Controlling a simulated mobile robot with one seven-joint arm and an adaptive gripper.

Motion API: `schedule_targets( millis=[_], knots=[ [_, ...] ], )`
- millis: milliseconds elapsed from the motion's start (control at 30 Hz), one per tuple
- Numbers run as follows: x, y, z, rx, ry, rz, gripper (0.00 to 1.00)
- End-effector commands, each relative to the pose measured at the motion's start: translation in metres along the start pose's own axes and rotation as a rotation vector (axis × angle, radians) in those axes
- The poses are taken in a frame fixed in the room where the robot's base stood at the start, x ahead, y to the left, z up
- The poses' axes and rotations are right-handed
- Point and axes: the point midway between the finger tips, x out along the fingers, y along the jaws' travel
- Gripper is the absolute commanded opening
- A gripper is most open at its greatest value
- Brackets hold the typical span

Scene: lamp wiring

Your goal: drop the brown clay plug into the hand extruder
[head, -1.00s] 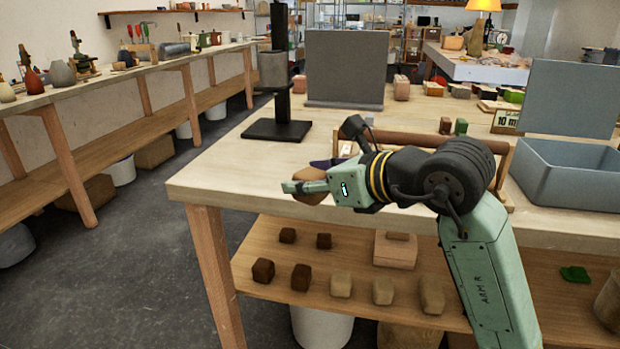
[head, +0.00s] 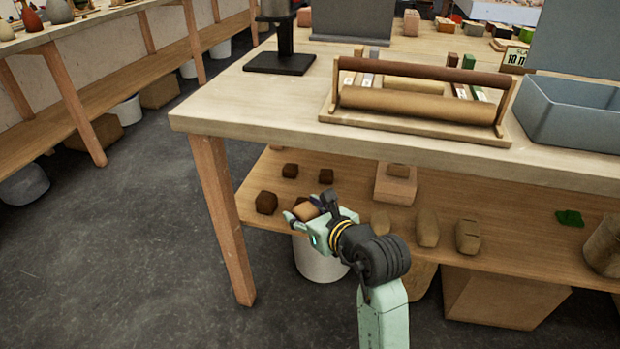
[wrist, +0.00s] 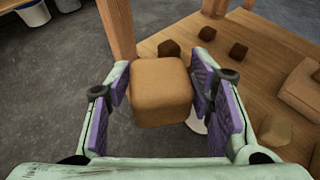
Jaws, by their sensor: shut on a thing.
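My gripper (head: 307,213) is shut on a brown clay plug (wrist: 160,90), a rounded block. In the wrist view the plug sits between the purple finger pads. In the head view the plug (head: 306,209) is partly covered by the fingers, at the front of the lower shelf and below the tabletop. A black stand (head: 282,62) on the far left of the tabletop carries a grey cylinder, cut off at the top of the picture. It may be the hand extruder; its opening is not visible.
Dark brown blocks (head: 266,202) and tan blocks (head: 428,228) lie on the lower shelf (head: 520,215). The tabletop edge (head: 250,130) overhangs it. A table leg (head: 222,215) stands left of my gripper. A roller frame (head: 415,125) and a grey bin (head: 575,115) are on the table.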

Motion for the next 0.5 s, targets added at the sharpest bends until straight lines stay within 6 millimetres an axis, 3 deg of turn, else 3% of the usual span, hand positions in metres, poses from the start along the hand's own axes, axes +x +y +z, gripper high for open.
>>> schedule_targets(
  millis=[100, 500],
  knots=[
    [0.013, 0.001, -0.023, 0.020, -0.005, -0.020, 0.05],
    [0.043, 0.005, -0.072, 0.035, -0.006, -0.060, 0.05]
  ],
)
